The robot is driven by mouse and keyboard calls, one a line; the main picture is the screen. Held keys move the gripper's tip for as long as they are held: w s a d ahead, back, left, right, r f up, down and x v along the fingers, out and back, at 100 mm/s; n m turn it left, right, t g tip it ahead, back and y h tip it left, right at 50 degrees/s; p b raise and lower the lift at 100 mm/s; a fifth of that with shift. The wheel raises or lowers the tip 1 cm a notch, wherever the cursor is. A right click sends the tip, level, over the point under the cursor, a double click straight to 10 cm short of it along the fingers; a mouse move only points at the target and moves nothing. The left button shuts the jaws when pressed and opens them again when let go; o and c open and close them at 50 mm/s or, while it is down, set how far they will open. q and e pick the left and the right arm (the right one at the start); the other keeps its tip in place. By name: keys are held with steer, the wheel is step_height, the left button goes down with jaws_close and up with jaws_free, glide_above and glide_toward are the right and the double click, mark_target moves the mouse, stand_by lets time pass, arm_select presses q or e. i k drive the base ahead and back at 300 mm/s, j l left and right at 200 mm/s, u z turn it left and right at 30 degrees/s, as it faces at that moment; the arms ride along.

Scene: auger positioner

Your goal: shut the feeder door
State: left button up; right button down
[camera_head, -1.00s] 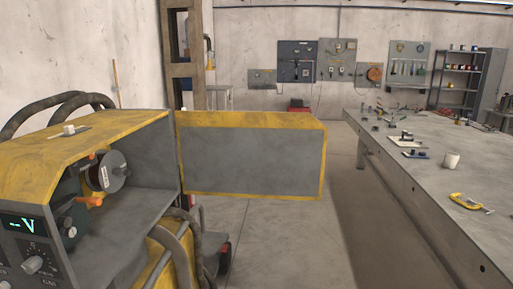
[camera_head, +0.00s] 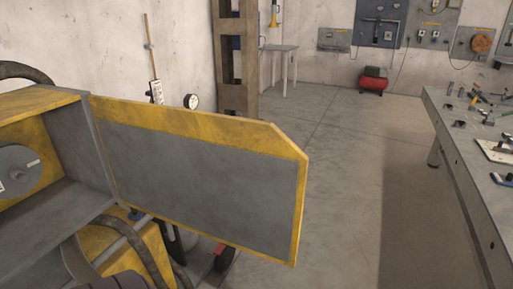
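The feeder door (camera_head: 200,175) is a grey panel with a yellow border. It stands wide open, hinged at the right edge of the feeder housing (camera_head: 90,150) and reaching out to the right. Inside the open housing, part of a grey wire spool (camera_head: 18,170) shows at the left edge. Neither of my grippers can be made out in this view.
Hoses (camera_head: 140,245) and a yellow lower body lie under the housing. A long grey workbench (camera_head: 465,190) with tools runs along the right. A red compressor (camera_head: 373,80) stands by the back wall. The floor between door and bench is clear.

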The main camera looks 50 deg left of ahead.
mark_target(239, 183)
steer(key=i+u, duration=0.35)
steer(key=i, duration=0.15)
steer(key=i+l+u, duration=0.25)
steer(key=i+u, duration=0.3)
steer(key=u, duration=0.3)
steer(key=i+l+u, duration=0.15)
steer(key=u, duration=0.3)
steer(key=i+l+u, duration=0.15)
steer(key=u, duration=0.3)
steer(key=i+l+u, duration=0.1)
steer(key=u, duration=0.3)
steer(key=l+u, duration=0.3)
steer(key=u, duration=0.15)
steer(key=i+l+u, duration=0.1)
steer(key=l+u, duration=0.15)
steer(key=u, duration=0.2)
steer(key=l+u, duration=0.2)
steer(key=u, duration=0.25)
steer(key=l+u, duration=0.25)
steer(key=u, duration=0.2)
steer(key=k, duration=0.05)
